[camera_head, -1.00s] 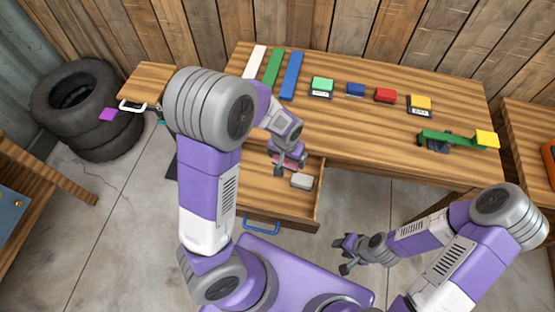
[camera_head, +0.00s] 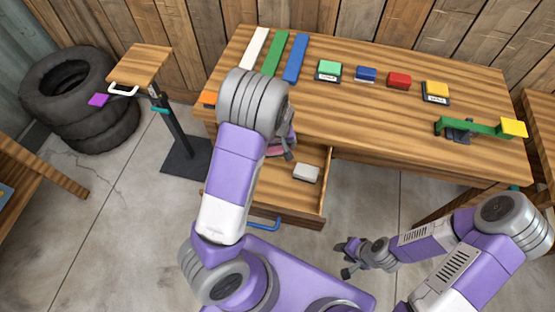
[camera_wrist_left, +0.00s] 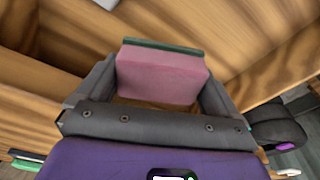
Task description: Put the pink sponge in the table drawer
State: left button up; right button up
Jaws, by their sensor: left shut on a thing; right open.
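The pink sponge (camera_wrist_left: 160,75), with a dark green layer on its far side, is between the fingers of my left gripper (camera_wrist_left: 158,92) in the left wrist view. In the head view my left arm hides most of that gripper, and a bit of the sponge (camera_head: 276,151) shows beside the arm. The gripper is shut on the sponge, over the open table drawer (camera_head: 322,192). Whether the sponge touches the drawer bottom I cannot tell. My right gripper (camera_head: 345,259) is open and empty, low in front of the table.
A whitish block (camera_head: 306,173) lies in the drawer. The table top (camera_head: 400,135) carries white, green and blue strips, several coloured blocks and a green beam (camera_head: 475,127). A small stand (camera_head: 140,65) and stacked tyres (camera_head: 80,100) are at the left.

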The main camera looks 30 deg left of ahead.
aim_at(278, 148)
pick_arm(q)
jog(key=shift+f+b, duration=1.05)
jog(key=shift+f, duration=2.55)
jog(key=shift+f, duration=0.1)
jog(key=o, duration=0.6)
jog(key=shift+o, duration=0.2)
jog(key=shift+r, duration=0.2)
jog(key=r+p, duration=0.1)
jog(key=r, duration=0.3)
jog(key=s+r+p, duration=0.1)
jog(key=r+p, duration=0.1)
jog(key=r, duration=0.2)
jog(key=d+r+p, duration=0.1)
jog(key=r, duration=0.2)
jog(key=shift+s+r+p, duration=0.25)
jog(key=shift+r+p, duration=0.05)
jog(key=shift+r, duration=0.1)
